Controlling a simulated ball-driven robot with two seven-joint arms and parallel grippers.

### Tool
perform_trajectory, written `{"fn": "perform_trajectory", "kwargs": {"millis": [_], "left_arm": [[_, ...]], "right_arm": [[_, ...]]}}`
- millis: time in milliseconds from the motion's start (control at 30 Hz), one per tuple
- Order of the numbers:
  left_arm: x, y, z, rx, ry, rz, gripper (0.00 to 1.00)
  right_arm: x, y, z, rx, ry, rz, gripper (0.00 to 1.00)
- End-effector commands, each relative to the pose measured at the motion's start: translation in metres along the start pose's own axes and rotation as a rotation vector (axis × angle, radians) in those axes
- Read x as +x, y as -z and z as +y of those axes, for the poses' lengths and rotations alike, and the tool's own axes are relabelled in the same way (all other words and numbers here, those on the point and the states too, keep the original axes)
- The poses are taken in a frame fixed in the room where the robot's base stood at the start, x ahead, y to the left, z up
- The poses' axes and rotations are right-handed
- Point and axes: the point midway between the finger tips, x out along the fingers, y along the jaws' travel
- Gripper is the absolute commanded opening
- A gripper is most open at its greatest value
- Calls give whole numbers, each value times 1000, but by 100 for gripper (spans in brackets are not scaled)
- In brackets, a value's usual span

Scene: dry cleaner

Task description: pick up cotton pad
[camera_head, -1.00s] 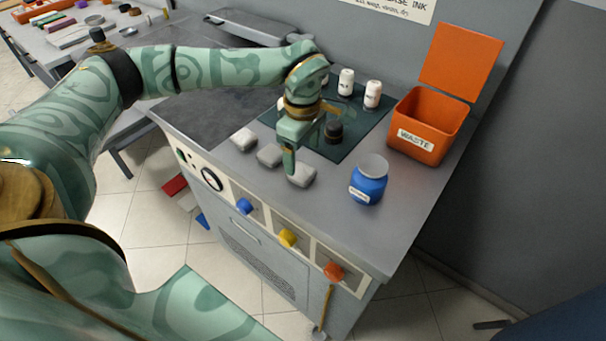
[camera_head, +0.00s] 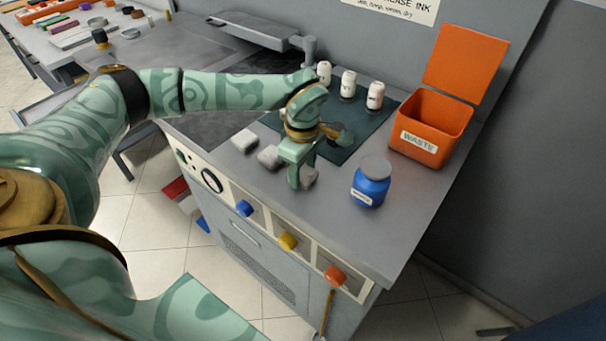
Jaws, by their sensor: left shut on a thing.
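Three whitish cotton pads sit in a row near the front of the grey counter. The left pad (camera_head: 244,140) and the middle pad (camera_head: 269,157) lie free on the counter. My left gripper (camera_head: 302,179) points down at the right end of the row and is shut on the right cotton pad (camera_head: 311,177). The gripper's finger hides part of this pad, and I cannot tell whether it is clear of the counter. My right gripper is not in view.
An open orange waste bin (camera_head: 430,127) is at the back right. Several white bottles (camera_head: 348,84) stand behind on a dark green mat (camera_head: 375,122). Coloured knobs (camera_head: 287,241) line the front panel.

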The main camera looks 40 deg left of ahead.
Motion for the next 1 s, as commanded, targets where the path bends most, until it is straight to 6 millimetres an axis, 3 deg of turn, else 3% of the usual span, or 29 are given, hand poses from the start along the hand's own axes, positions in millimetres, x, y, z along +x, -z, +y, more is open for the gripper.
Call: {"fn": "perform_trajectory", "kwargs": {"millis": [267,467,700,1000], "left_arm": [[-6,0,0,0,-1,0,29],[-38,0,1,0,-5,0,29],[-96,19,-47,-2,-4,0,29],[-123,44,-114,-2,0,1,29]], "right_arm": [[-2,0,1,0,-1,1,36],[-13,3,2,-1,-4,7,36],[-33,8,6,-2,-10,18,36],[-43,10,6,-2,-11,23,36]]}}
